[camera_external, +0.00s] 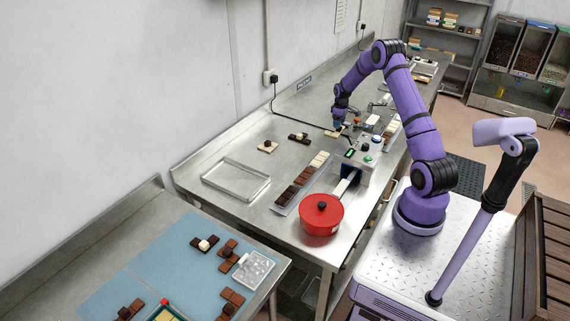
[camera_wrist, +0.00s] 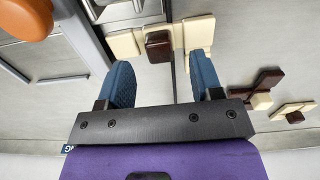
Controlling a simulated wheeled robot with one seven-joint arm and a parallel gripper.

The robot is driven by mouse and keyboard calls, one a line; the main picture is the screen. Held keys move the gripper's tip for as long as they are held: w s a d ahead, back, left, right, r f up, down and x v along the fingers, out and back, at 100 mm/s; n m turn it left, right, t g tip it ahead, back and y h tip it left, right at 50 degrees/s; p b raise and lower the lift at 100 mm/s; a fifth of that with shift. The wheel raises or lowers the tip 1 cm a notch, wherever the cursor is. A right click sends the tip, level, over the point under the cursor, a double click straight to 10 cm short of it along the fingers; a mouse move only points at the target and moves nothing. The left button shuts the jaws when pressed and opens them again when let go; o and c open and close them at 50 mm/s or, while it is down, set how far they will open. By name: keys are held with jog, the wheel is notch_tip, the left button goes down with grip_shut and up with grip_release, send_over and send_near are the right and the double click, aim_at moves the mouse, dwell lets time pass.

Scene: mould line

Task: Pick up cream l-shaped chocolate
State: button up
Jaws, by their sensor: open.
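A cream chocolate (camera_wrist: 199,33) made of joined flat squares lies on the steel table just beyond my fingertips in the wrist view. A dark brown block (camera_wrist: 158,45) sits on or against it, and my right fingertip is close to its right end. I cannot fully tell its L shape, or whether all the cream squares are one piece. In the external view the cream chocolate (camera_external: 335,133) is partly hidden under my gripper (camera_external: 338,123). My gripper (camera_wrist: 161,65) is open, with nothing held between its blue fingers.
A dark chocolate (camera_wrist: 261,88) with a cream block and another cream chocolate (camera_wrist: 293,112) lie to the right in the wrist view. A black cable crosses the table. A control box (camera_external: 352,160), red pot (camera_external: 321,214), chocolate tray (camera_external: 283,209) and empty clear tray (camera_external: 222,190) stand nearer the external camera.

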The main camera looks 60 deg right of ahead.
notch_tip(320, 180, down, 2)
jog(key=shift+f, duration=0.25)
jog(key=shift+c, duration=0.2)
grip_shut()
jog(key=shift+r, duration=0.1)
